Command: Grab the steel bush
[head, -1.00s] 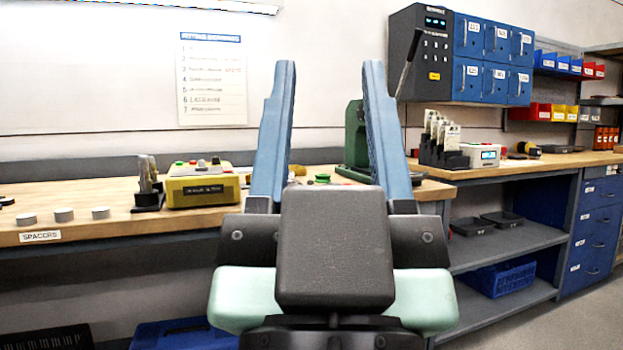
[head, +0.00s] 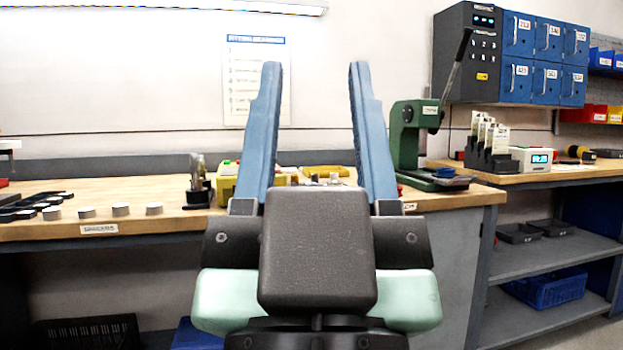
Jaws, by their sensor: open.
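My gripper (head: 314,68) is open and empty, its two blue fingers pointing up and away in front of the workbench (head: 165,191). Between the fingers, on the bench behind, small silvery parts (head: 334,178) stand near a yellow item (head: 325,170). One of these may be the steel bush, but they are too small and partly hidden by my gripper to tell. A row of pale round spacers (head: 120,209) lies along the front edge at left, above a label reading SPACERS (head: 99,229).
A yellow control box (head: 226,182) is partly behind the left finger, beside a dark tool holder (head: 198,192). A green lever press (head: 405,145) stands right of the right finger. A dark cabinet with blue lockers (head: 545,55) is at the back right.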

